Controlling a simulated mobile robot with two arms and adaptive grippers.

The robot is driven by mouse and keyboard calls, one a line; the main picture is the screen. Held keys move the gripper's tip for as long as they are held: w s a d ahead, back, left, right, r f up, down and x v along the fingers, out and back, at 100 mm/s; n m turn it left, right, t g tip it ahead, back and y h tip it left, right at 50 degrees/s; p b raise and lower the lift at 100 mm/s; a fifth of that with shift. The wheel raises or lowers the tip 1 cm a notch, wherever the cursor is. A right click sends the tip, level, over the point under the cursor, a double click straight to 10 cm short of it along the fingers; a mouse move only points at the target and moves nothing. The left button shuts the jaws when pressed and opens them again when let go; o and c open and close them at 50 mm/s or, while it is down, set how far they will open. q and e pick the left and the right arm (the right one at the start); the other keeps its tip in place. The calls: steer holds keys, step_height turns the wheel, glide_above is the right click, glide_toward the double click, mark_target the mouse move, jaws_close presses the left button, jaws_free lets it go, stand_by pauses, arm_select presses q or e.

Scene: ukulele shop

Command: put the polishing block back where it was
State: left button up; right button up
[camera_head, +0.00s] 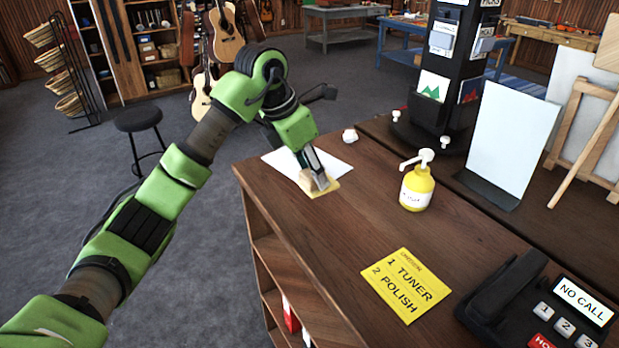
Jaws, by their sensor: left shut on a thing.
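The polishing block, a small tan block (307,184), is at the counter's far left part, between the fingers of my left gripper (316,178). The gripper points down and is shut on the block. A flat yellow piece (327,191) shows just under or beside the block, and a white sheet (333,166) lies behind it. The fingers hide part of the block, and I cannot tell whether it touches the surface below. My right gripper is not in view.
A white panel (510,135) stands at right.

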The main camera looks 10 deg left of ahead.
arm_select(q)
steer(key=shift+w+a+f, duration=0.15)
steer(key=shift+a+f, duration=0.15)
steer(key=shift+f, duration=0.1)
steer(key=f+p, duration=0.2)
steer(key=f, duration=0.1)
steer(key=shift+w+a, duration=0.15)
steer(key=shift+w, duration=0.15)
steer(key=shift+f, duration=0.4)
steer(key=shift+s, duration=0.1)
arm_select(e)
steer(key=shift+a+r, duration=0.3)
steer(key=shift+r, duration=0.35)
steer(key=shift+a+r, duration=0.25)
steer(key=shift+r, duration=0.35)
arm_select(q)
steer(key=shift+f, duration=0.1)
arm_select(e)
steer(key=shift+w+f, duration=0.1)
arm_select(q)
steer(key=o, duration=1.1)
steer(key=shift+c, duration=0.2)
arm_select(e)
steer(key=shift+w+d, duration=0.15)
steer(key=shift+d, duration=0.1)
